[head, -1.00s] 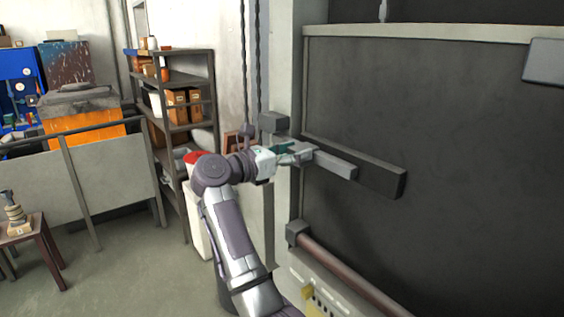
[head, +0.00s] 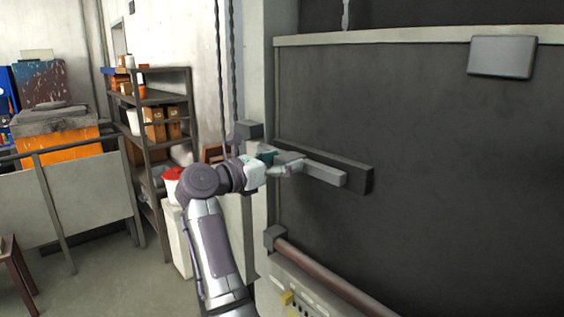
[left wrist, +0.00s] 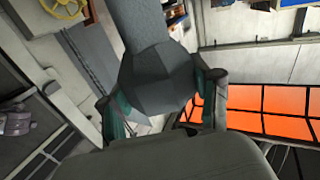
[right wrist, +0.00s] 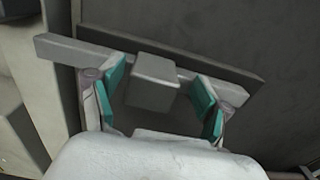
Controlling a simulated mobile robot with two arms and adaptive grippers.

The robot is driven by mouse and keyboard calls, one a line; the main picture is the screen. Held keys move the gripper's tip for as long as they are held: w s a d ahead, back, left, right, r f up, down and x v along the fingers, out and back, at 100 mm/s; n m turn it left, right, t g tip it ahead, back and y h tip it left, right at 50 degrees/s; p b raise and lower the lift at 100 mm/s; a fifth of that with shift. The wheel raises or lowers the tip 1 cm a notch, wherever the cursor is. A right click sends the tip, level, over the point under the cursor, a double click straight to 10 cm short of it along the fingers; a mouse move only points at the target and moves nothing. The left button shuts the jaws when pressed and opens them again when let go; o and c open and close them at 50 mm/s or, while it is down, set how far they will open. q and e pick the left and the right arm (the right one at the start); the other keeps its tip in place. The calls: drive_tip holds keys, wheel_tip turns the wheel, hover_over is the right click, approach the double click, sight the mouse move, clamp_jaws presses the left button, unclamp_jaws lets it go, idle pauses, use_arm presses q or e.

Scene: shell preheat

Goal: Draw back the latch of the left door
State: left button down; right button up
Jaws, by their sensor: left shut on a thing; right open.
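The latch is a light grey bar (head: 325,174) lying along a darker rail (head: 358,177) on the large dark door panel (head: 450,130). My right gripper (head: 278,164) is at the left end of the bar. In the right wrist view a grey block-shaped handle (right wrist: 153,82) stands out from the bar (right wrist: 75,48). My right gripper (right wrist: 161,97) is open, its teal pads on either side of the handle, with gaps showing. My left gripper (left wrist: 160,103) is shut on a dark grey faceted knob (left wrist: 157,78) with a thick shaft; it is not seen in the head view.
A reddish-brown rod (head: 335,277) runs below the latch at the door's foot. Chains (head: 225,70) hang beside the door frame. A shelf (head: 150,100) with boxes and a white bin with a red top (head: 172,180) stand at left. A fence panel (head: 85,195) borders open floor.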

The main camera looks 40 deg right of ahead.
drive_tip(key=shift+w, duration=0.1)
drive_tip(key=shift+a, duration=0.25)
drive_tip(key=a, duration=0.7)
drive_tip(key=shift+s, duration=0.3)
